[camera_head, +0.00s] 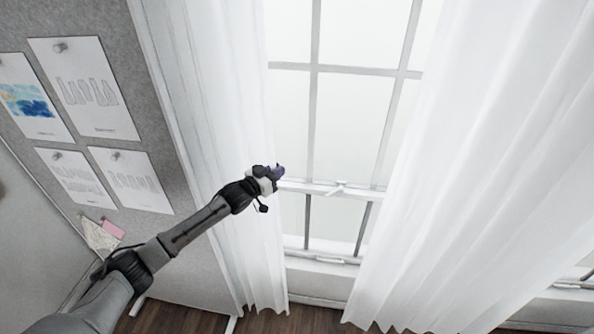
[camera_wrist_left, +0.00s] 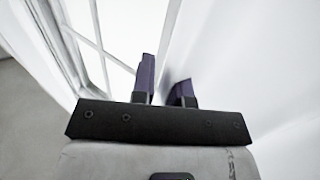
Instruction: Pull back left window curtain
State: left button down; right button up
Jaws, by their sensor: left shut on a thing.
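The left window curtain (camera_head: 232,95) is white and sheer. It hangs in folds along the left side of the window (camera_head: 342,125) in the head view. My left gripper (camera_head: 278,173) is at the window-side edge of this curtain, about mid-height. In the left wrist view my gripper's two purple fingers (camera_wrist_left: 165,85) are a little apart, with the white curtain cloth (camera_wrist_left: 215,60) between and beside them. The gripper is shut on the curtain's edge. The exact pinch is hard to make out, white on white. My right gripper is not in view.
A second white curtain (camera_head: 490,150) hangs on the window's right side. A grey pinboard (camera_head: 150,95) with several pinned papers stands left of the left curtain. The bare window lies between the curtains. The wooden floor (camera_head: 305,320) shows below.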

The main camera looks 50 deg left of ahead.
pick_arm(q)
jog(key=shift+s+a, duration=0.45)
jog(key=shift+a, duration=0.15)
jog(key=shift+s+a, duration=0.4)
jog(key=shift+a, duration=0.2)
jog(key=c, duration=1.2)
grip_release()
jog(key=shift+s+a, duration=0.15)
jog(key=shift+a, duration=0.05)
jog(key=shift+o, duration=0.3)
jog(key=shift+d, duration=0.1)
jog(key=s+b, duration=0.1)
jog(key=s, duration=1.2)
jog(key=shift+s+d, duration=0.35)
jog(key=shift+d, duration=0.1)
